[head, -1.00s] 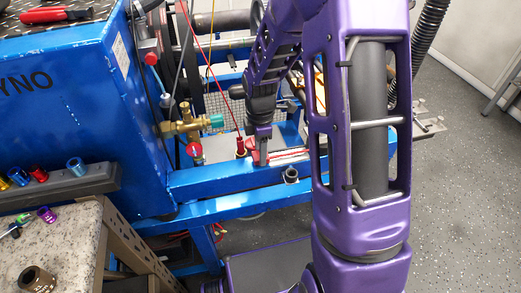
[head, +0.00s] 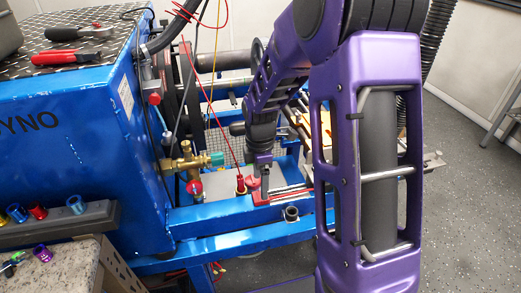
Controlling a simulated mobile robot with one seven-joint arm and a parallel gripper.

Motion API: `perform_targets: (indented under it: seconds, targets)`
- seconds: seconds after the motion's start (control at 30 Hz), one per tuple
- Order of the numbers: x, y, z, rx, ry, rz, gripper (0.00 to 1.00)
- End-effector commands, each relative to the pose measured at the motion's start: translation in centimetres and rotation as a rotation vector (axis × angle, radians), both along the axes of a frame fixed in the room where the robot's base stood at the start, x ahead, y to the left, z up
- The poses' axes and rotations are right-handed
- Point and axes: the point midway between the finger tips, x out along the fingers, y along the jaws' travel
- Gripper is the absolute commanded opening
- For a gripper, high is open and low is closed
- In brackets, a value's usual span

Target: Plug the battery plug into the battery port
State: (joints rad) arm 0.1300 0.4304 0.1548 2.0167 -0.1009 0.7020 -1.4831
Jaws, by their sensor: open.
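The red plug (head: 240,184), which looks like the battery plug, stands upright at the end of a thin red cable (head: 222,128). It is beside the red-topped battery area (head: 285,192) on the blue frame. A smaller red piece (head: 253,183) is just to its right. My gripper (head: 264,178) points down to the right of the plug, open and apart from it, close to the smaller red piece. I cannot tell which part is the battery port; my gripper and arm hide some of this area.
A brass valve with a green end (head: 190,162) and a red knob (head: 194,187) stand left of the plug. A dark round fitting (head: 291,213) is in front on the blue rail (head: 235,238). The blue dyno cabinet (head: 75,150) fills the left.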

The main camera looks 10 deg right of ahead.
Motion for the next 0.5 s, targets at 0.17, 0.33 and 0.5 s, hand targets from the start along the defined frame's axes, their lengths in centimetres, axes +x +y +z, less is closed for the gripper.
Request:
perform_targets:
  seconds: [0.17, 0.33, 0.5]
  targets:
    - [0.1, 0.0, 4.9, -0.001, -0.006, -0.001, 0.86]
    - [0.1, 0.0, 8.9, 0.000, -0.005, -0.002, 0.86]
    - [0.1, 0.0, 12.0, -0.001, -0.004, 0.000, 0.86]
